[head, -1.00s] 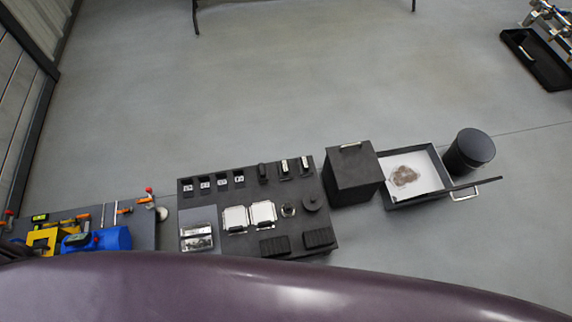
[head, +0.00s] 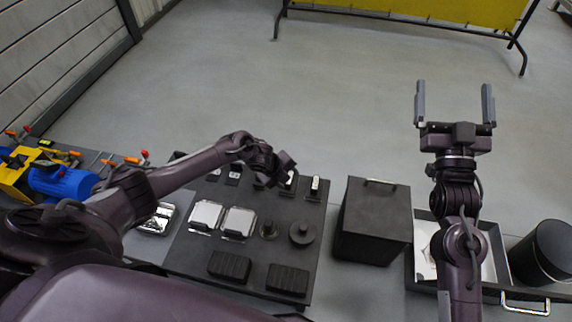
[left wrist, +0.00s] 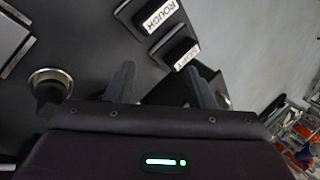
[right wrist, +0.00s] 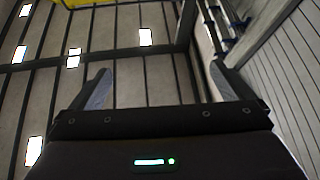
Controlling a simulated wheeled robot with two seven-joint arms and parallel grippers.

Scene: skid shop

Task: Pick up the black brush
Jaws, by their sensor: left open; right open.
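My left gripper (head: 278,178) is over the back of the dark bench board and hides part of it in the head view. In the left wrist view its fingers (left wrist: 158,84) are apart. A dark object (left wrist: 170,90), probably the black brush, shows partly between and behind them; its outline is hard to separate from the fingers. It is next to a black block labelled SOFT (left wrist: 182,52), with another labelled ROUGH (left wrist: 156,16) beyond. The brush is not clearly visible in the head view. My right gripper (head: 454,88) is open and empty, raised over the right side.
The board (head: 190,250) carries silver trays (head: 238,222), a round black disc (head: 302,233) and ridged black blocks (head: 230,266). A tall black box (head: 375,220), an open drawer tray (head: 490,262) and a black bin (head: 545,250) stand right. A blue motor (head: 65,183) stands left.

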